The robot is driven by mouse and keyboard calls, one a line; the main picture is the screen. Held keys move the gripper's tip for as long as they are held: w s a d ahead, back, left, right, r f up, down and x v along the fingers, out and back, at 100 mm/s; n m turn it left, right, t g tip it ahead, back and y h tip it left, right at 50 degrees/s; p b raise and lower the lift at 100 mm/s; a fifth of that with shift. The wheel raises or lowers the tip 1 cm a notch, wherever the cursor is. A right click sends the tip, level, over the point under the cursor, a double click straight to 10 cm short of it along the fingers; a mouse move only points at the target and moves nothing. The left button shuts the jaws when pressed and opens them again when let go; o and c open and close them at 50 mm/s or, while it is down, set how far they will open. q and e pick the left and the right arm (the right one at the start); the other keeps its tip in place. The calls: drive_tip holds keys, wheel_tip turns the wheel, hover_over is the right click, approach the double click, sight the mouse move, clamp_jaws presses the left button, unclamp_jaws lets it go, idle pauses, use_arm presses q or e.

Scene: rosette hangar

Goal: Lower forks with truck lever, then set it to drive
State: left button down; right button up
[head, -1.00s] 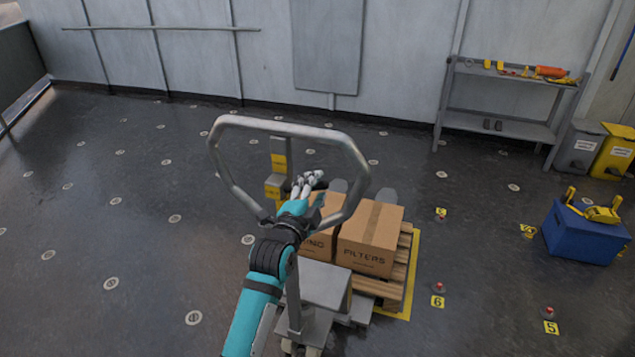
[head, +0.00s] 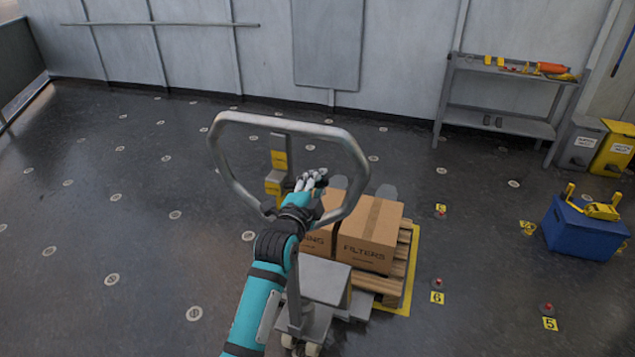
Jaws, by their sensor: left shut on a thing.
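The pallet truck's grey loop handle (head: 355,150) stands tilted in the middle of the head view, above the grey truck body (head: 325,284). My left gripper (head: 312,182) is inside the loop, shut on the truck lever, a small dark part mostly hidden by the fingers. The lever's exact position cannot be made out. I cannot tell the fork height. My right gripper is not in view.
A yellow floor outline (head: 414,270) surrounds the pallet. Numbered markers 6 (head: 437,297) and 5 (head: 549,323) and a blue box (head: 583,236) with yellow straps are to the right. A grey shelf (head: 500,122) stands by the wall. The floor at left is clear.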

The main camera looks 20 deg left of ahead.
use_arm(q)
drive_tip(key=f+m, duration=0.2)
drive_tip(key=m, duration=0.1)
drive_tip(key=f+m, duration=0.1)
drive_tip(key=shift+d+f, duration=0.3)
drive_tip(key=shift+d, duration=0.05)
drive_tip(key=c, duration=1.2)
unclamp_jaws()
drive_tip(key=shift+o, duration=0.2)
drive_tip(key=s, duration=1.2)
drive_tip(key=shift+a, duration=0.35)
